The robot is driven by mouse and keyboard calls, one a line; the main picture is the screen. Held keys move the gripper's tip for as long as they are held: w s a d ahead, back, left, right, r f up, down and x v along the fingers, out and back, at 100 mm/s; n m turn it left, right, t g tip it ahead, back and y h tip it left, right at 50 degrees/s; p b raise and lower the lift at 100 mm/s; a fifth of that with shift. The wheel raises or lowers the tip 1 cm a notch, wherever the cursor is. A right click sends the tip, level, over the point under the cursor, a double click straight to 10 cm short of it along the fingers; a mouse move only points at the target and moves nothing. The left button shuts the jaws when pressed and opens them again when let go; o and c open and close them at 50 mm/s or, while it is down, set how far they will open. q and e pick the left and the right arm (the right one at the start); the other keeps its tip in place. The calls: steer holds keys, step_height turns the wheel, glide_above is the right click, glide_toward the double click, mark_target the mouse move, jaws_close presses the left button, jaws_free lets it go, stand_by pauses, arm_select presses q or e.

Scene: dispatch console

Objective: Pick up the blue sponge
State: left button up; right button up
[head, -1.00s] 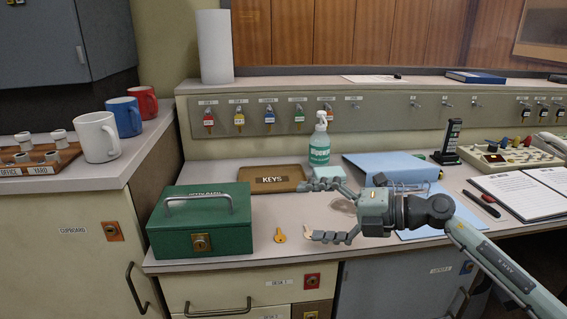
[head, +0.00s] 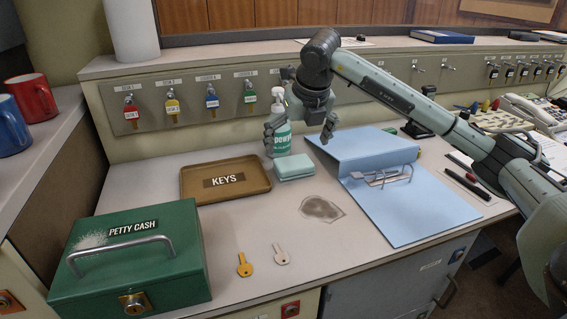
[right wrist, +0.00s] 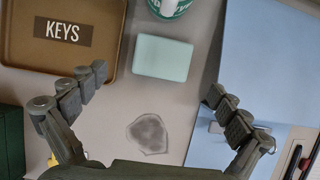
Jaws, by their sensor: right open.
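The sponge (head: 294,167) is a pale blue-green block lying flat on the desk, in front of the spray bottle (head: 277,125) and right of the keys tray (head: 200,200). It shows whole in the right wrist view (right wrist: 162,57), upper middle. My right gripper (head: 299,131) is open and empty, pointing down above the sponge and apart from it. In the right wrist view its two fingers (right wrist: 157,85) are spread wide, with the sponge beyond the fingertips and between their lines. My left gripper is not in view.
A grey smudge (head: 322,208) lies on the desk in front of the sponge. A blue binder (head: 400,200) lies to its right. A green cash box (head: 130,260) and two keys (head: 262,260) are nearer. The desk between smudge and keys is clear.

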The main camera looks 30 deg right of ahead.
mark_target(294, 162)
steer(key=shift+w+f, duration=0.15)
steer(key=shift+f, duration=0.45)
steer(key=shift+w+d+f, duration=0.15)
steer(key=shift+f, duration=0.2)
steer(key=x, duration=0.3)
steer(key=shift+w+d+f+p, duration=0.2)
steer(key=shift+w+f+p, duration=0.05)
steer(key=shift+p, duration=0.15)
steer(key=shift+w+f, duration=0.15)
steer(key=shift+f, duration=0.15)
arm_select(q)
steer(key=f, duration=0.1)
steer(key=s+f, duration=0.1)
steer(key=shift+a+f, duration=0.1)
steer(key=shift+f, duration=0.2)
arm_select(e)
steer(key=c, duration=1)
steer(key=shift+c, duration=0.2)
